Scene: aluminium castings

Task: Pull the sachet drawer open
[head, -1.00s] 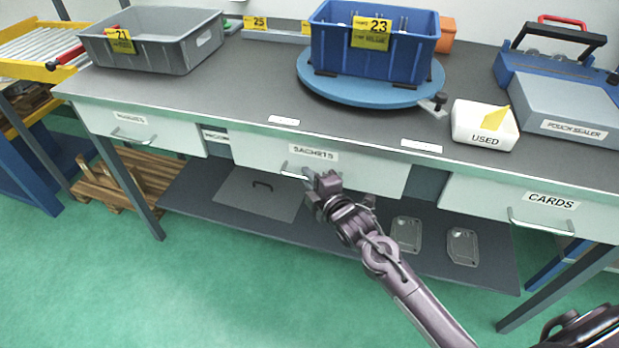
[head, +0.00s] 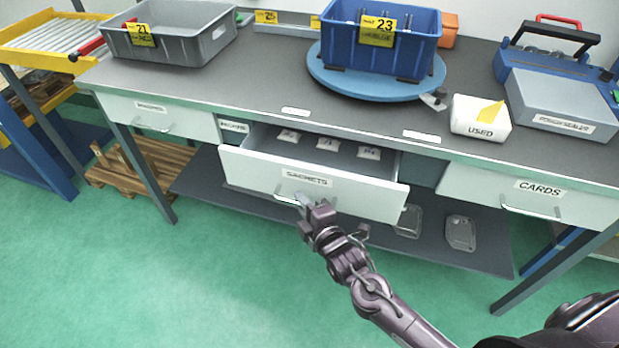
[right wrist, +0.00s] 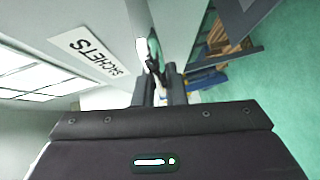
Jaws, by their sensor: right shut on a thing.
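The sachet drawer (head: 352,192), with a white front labelled SACHETS, stands partly open under the middle of the workbench. Several small white sachets (head: 327,144) lie inside it near the back. My right gripper (head: 306,203) is at the drawer's bar handle (head: 284,196) and shut on it, to the left of and below the label. In the right wrist view the gripper fingers (right wrist: 160,88) close around the handle beside the SACHETS label. The fingers hide part of the handle. My left gripper is in neither view.
The workbench (head: 270,80) carries a grey crate (head: 175,45), a blue crate (head: 375,50) on a blue turntable (head: 330,80), a white USED box (head: 480,118) and a pouch sealer (head: 560,105). A lower shelf (head: 440,240) sits beneath the drawer. The green floor in front is clear.

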